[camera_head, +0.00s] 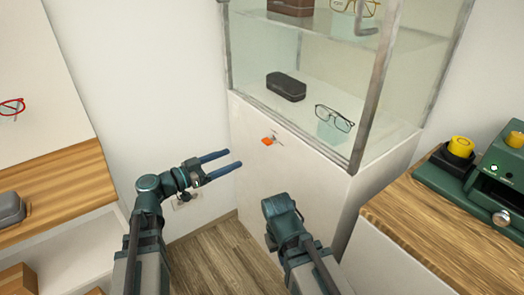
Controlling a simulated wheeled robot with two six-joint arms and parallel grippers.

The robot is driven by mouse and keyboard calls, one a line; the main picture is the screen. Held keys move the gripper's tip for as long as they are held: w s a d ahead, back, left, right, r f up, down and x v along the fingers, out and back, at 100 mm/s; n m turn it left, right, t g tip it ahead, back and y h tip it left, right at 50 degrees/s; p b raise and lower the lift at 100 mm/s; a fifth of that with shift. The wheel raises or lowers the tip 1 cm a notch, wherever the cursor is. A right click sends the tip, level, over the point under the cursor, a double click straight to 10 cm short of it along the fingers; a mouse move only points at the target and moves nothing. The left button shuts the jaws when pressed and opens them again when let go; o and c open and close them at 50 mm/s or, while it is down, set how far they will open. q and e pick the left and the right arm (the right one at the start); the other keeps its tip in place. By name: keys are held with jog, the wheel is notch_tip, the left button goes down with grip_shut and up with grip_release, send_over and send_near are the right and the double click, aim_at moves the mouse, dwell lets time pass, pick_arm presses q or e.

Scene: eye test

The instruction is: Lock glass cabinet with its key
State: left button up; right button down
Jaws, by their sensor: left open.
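The glass cabinet (372,95) stands at centre right, with glass panes in grey metal frames on a white base (300,180). A small key with an orange head (267,141) is at the upper front of the white base, beside a small metal part that looks like the lock. I cannot tell how far the key is inserted. My left gripper (235,159) is open and empty, its two blue fingers apart, a little left of and below the key in the picture. My right arm reaches in from the bottom, in front of the base; its gripper fingers do not show.
Inside the cabinet are a dark case (286,86) and black glasses (334,118). At right, a wooden counter (415,232) holds a green machine (485,178) with yellow knobs. At left, a wooden shelf (60,190) holds a grey case (9,208). Wooden floor (225,255) shows between.

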aim_at(264, 142)
pick_arm(q)
jog(key=shift+w+a+r, duration=0.1)
jog(key=shift+w+a, duration=0.15)
jog(key=shift+w, duration=0.05)
jog(key=x, duration=1.3)
jog(key=shift+w+d, duration=0.2)
jog(key=shift+w, duration=0.1)
grip_shut()
